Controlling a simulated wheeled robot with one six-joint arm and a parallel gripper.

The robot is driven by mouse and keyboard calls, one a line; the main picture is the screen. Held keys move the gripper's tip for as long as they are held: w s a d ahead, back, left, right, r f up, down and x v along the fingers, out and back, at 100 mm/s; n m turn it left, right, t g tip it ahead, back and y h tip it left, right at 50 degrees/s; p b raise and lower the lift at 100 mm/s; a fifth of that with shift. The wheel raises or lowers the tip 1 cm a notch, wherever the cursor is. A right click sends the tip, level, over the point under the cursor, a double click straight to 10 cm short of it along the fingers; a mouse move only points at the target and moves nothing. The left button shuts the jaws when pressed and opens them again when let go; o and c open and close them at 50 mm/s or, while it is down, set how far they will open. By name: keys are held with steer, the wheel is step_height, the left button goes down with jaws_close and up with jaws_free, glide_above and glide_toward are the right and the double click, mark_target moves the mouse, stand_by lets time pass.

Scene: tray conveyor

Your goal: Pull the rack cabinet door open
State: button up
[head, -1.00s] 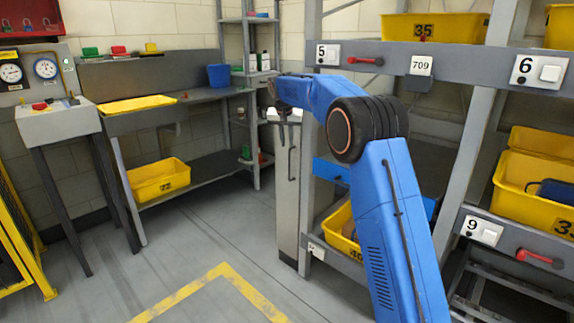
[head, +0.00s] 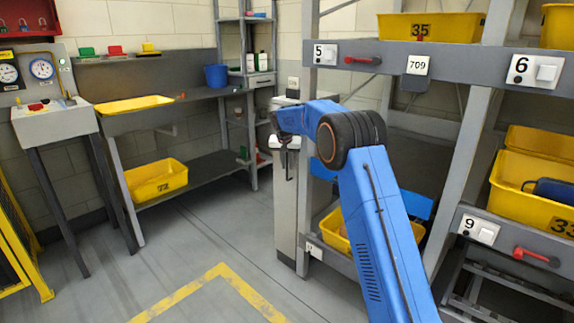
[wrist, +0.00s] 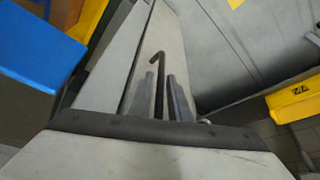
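The rack cabinet (head: 286,225) is a narrow, tall grey box at the left end of the rack in the head view. Its door looks shut. The dark bar handle (wrist: 160,72) stands out from the pale door (wrist: 168,50) in the wrist view. My gripper (head: 284,145) is at the upper part of the door in the head view. In the wrist view its two grey fingers (wrist: 164,85) stand apart, one on each side of the handle, with a small gap showing on the right. The handle's lower part is hidden behind my gripper's body.
The rack with yellow bins (head: 432,27) stands to the right of the cabinet. A workbench with a blue bucket (head: 216,76) is at the back left. The floor in front of the cabinet is clear, with yellow tape (head: 222,270) marked on it.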

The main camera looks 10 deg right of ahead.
jaws_close()
steer(key=shift+a, duration=0.1)
